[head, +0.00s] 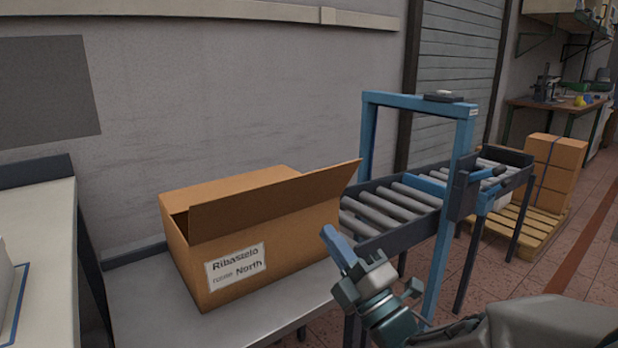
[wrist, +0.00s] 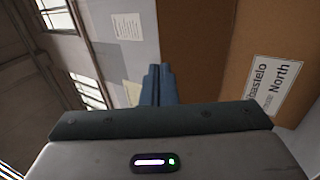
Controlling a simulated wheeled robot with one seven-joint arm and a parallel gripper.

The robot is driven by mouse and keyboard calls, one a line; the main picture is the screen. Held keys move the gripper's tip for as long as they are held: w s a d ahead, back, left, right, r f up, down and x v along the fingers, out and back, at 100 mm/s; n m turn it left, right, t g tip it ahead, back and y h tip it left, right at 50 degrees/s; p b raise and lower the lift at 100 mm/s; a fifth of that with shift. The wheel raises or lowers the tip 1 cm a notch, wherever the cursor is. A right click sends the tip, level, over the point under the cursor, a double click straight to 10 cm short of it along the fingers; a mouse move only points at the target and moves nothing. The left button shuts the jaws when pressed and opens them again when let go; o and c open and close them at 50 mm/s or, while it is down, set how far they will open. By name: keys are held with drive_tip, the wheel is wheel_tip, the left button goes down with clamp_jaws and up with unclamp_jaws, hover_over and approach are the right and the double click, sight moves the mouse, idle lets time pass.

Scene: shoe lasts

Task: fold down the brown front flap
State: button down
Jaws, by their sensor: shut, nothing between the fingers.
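The brown cardboard box (head: 310,240) sits on a grey bench, with a white label (head: 236,267) reading "Ribastelo North" on its front. Its brown front flap (head: 275,201) stands up from the front top edge, tilted, partly hiding the top. Behind it another top panel (head: 230,186) lies about flat; a dark gap shows at the left end. My gripper (head: 332,238) is shut and empty, in front of the box's right end, below the flap's right corner. In the wrist view the closed blue fingers (wrist: 158,84) appear beside a darker brown panel, probably the flap; contact cannot be told.
A blue frame (head: 440,210) and a roller conveyor (head: 400,203) stand right of the box. The grey bench (head: 150,300) has bare room left of the box. A pallet (head: 520,232) with strapped cartons (head: 555,170) stands farther right. A pale table (head: 40,240) is at left.

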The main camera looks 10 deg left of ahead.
sight(292, 179)
drive_tip(key=shift+p+x, duration=0.8)
drive_tip(key=shift+p, duration=1.5)
drive_tip(key=shift+a+r+p, duration=0.1)
drive_tip(key=shift+r+p, duration=0.15)
drive_tip(key=shift+p, duration=0.75)
drive_tip(key=p+x, duration=0.1)
drive_tip(key=x, duration=0.7)
drive_tip(key=shift+w+a, duration=0.25)
drive_tip(key=shift+w, duration=0.05)
drive_tip(key=shift+w+r, duration=0.1)
